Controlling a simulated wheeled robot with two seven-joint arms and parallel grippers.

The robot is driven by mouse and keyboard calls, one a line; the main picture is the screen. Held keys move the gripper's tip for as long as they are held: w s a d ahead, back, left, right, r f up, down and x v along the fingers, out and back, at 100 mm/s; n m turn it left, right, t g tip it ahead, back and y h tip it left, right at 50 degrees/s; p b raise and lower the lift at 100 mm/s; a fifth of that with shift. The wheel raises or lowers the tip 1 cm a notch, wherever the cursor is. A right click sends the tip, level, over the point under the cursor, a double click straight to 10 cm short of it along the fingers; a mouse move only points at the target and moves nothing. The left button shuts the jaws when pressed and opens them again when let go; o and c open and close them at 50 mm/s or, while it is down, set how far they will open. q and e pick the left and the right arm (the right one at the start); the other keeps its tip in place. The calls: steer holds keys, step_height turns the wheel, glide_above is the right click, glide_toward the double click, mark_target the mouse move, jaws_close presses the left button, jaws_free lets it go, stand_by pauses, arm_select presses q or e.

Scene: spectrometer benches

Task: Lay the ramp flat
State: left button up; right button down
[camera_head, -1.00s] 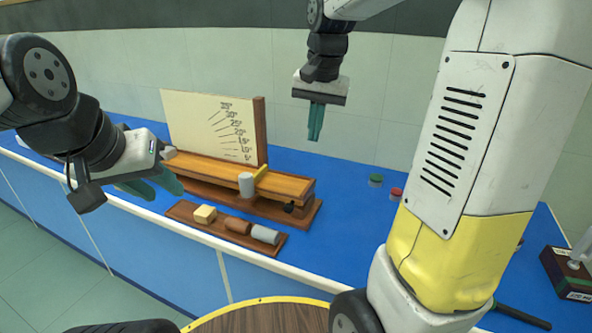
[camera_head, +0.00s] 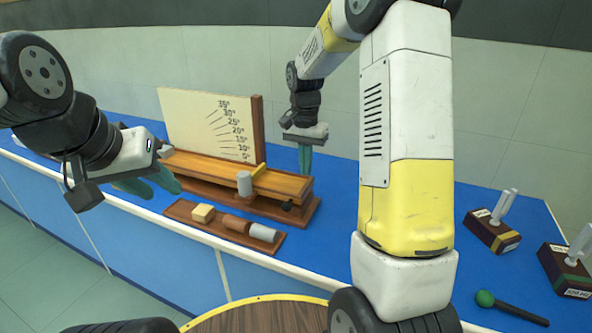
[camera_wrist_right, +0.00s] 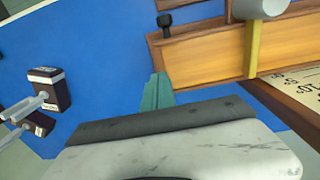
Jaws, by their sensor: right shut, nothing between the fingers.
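The ramp (camera_head: 215,172) is a long wooden plank above a darker wooden base (camera_head: 225,201). It looks low and nearly level, but I cannot tell its exact angle. A grey cylinder (camera_head: 244,183) stands by a yellow crossbar (camera_head: 259,171) on it. My right gripper (camera_head: 305,159) is shut and empty, pointing down just beyond the ramp's right end. In the right wrist view its fingers (camera_wrist_right: 157,92) are close beside the ramp's end (camera_wrist_right: 195,60); contact is unclear. My left gripper (camera_head: 148,187) is open and empty, in front of the ramp's left end.
An angle board (camera_head: 205,125) stands behind the ramp. A black knob (camera_head: 288,205) is at its front right. A wooden tray (camera_head: 185,211) with several blocks lies in front. Tuning-fork blocks (camera_head: 492,233) and a green-headed mallet (camera_head: 510,306) are at the right. Blue bench is clear between.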

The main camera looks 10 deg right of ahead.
mark_target(307, 189)
steer(key=shift+f, duration=2)
steer(key=f, duration=0.3)
steer(key=shift+s+d+f, duration=0.15)
steer(key=shift+s+f, duration=0.05)
steer(key=shift+s, duration=0.15)
steer(key=shift+s+d+f, duration=0.1)
steer(key=shift+s+f, duration=0.05)
steer(key=shift+f, duration=0.05)
step_height(307, 189, up, 15)
steer(key=s+a+r+n+t+y, duration=0.2)
steer(key=s+r+n+t, duration=0.15)
steer(key=s+r, duration=0.65)
steer(key=s+f+n+t, duration=0.1)
steer(key=s+n, duration=0.1)
steer(key=s, duration=0.4)
steer(key=s+a+f+n+t, duration=0.1)
steer(key=s+f+n+t, duration=0.1)
steer(key=s, duration=0.5)
steer(key=shift+s+a+y, duration=0.2)
steer(key=shift+a+y, duration=0.05)
steer(key=shift+y, duration=0.05)
